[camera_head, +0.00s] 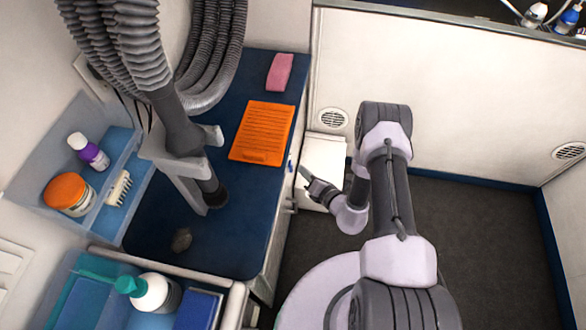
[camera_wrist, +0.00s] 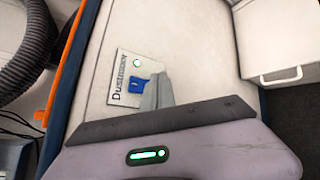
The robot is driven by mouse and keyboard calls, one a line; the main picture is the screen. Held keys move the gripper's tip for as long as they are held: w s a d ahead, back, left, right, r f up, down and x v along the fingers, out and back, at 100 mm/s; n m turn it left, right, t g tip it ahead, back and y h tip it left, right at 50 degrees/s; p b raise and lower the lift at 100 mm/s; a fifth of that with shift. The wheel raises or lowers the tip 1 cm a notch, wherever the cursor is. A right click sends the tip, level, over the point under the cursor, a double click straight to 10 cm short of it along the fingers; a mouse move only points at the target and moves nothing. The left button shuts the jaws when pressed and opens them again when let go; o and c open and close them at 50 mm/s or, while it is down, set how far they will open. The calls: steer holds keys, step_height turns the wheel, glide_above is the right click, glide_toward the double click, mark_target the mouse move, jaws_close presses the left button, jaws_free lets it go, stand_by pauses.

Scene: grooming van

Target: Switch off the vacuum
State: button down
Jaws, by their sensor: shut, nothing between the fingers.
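In the wrist view a white panel (camera_wrist: 123,68) with dark lettering, seemingly "Dustaway", is on a pale cabinet face. In the head view my gripper (camera_head: 305,175) is at the counter's right side; the panel is hidden there. The vacuum's grey ribbed hose (camera_head: 118,45) hangs at upper left, with a dark nozzle (camera_head: 213,192) in a grey holder.
The blue counter (camera_head: 245,215) holds an orange sheet (camera_head: 262,133), a pink block (camera_head: 280,72) and a small grey clump (camera_head: 181,240). A clear bin (camera_head: 50,150) holds bottles and a brush. A white box (camera_head: 325,155) stands beyond my gripper. Dark floor lies open at right.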

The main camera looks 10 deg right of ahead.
steer(key=shift+w+a, duration=0.15)
steer(key=shift+a, duration=0.2)
steer(key=shift+w+a+f, duration=0.1)
steer(key=shift+a, duration=0.3)
stand_by(0.4)
steer(key=shift+d, duration=0.1)
steer(key=shift+s+d, duration=0.25)
steer(key=shift+d, duration=0.45)
steer(key=d, duration=0.1)
steer(key=s+d, duration=0.1)
steer(key=d, duration=0.1)
steer(key=d+r, duration=0.1)
steer(key=shift+s+d, duration=0.25)
steer(key=shift+d, duration=0.1)
stand_by(0.4)
